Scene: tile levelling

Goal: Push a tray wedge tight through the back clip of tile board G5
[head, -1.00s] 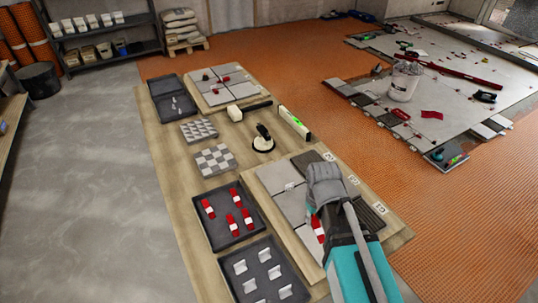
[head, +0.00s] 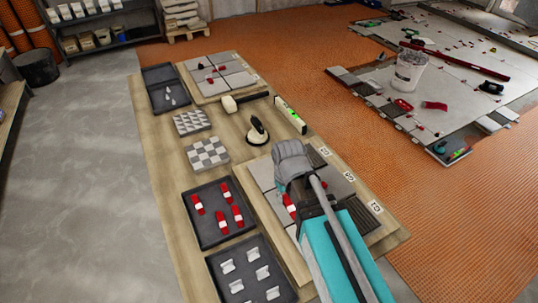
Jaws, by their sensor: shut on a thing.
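The tile board (head: 268,210) lies on the right front of the wooden table, with grey tiles on it and white labels along its right edge. A red wedge (head: 289,203) shows just left of my arm, in my shut gripper; the fingertips are hidden. The clips under my arm are hidden, so I cannot tell whether the wedge touches one. Several red wedges (head: 222,217) lie in the black wedge tray (head: 207,240).
A tray of white clips (head: 252,270) stands at the front. Checkered tile samples (head: 207,153), a suction cup (head: 257,130), a mallet (head: 230,104) and a green level (head: 290,114) lie behind. Another tile board (head: 216,75) is at the back. A bucket (head: 408,70) stands right.

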